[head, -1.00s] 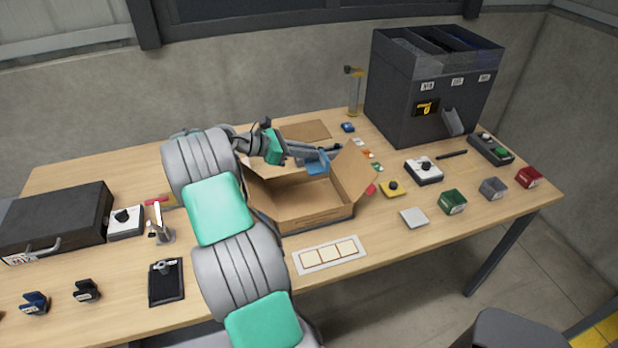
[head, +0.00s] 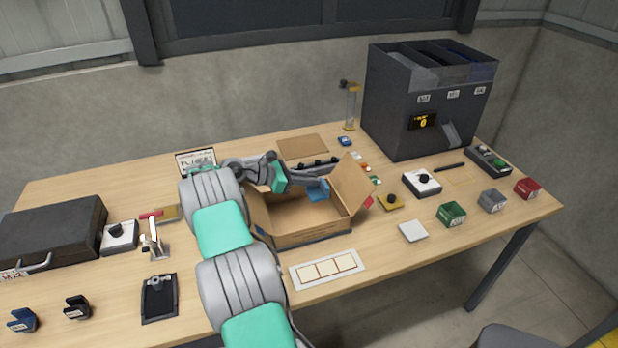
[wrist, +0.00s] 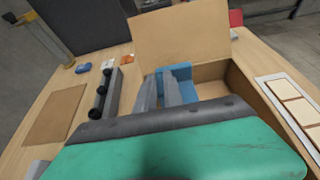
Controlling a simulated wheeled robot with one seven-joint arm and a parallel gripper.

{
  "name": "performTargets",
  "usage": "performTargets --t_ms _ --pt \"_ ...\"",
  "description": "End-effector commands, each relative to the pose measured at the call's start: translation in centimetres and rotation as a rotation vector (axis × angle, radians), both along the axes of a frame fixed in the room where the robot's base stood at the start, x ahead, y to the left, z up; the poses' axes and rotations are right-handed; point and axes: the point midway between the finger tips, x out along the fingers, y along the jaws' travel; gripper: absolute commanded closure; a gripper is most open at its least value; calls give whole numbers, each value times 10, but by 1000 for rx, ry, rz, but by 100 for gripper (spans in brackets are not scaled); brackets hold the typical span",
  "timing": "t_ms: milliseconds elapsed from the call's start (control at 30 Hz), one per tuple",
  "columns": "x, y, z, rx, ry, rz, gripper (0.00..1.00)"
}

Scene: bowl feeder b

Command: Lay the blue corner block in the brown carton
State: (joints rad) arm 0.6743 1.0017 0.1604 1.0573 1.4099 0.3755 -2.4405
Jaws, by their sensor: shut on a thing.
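The brown carton (head: 315,237) stands open near the middle of the table, with flaps raised at its left and right. My gripper (head: 314,184) reaches over the carton from the left, at its back right part. It is shut on the blue corner block (head: 319,192), which is within the carton's outline. In the wrist view, the blue corner block (wrist: 181,72) sits at the tips of the grey fingers, in front of the carton's flap (wrist: 185,35). The fingers hide part of the block. I cannot tell whether the block touches the carton floor.
A dark bar with knobs (wrist: 103,95) lies just behind the carton. A white tray with cream squares (head: 327,268) lies in front. A large dark feeder bin (head: 400,115) stands at the back right.

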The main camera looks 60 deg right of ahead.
Motion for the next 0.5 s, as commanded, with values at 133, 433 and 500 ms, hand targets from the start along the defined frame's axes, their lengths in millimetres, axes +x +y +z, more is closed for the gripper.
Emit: performTargets --t_ms 133,433,500 --pt "0 0 -4 1 1 1 100" --pt "-1 1 -8 4 4 0 72" --pt "-1 1 -9 5 5 0 67"
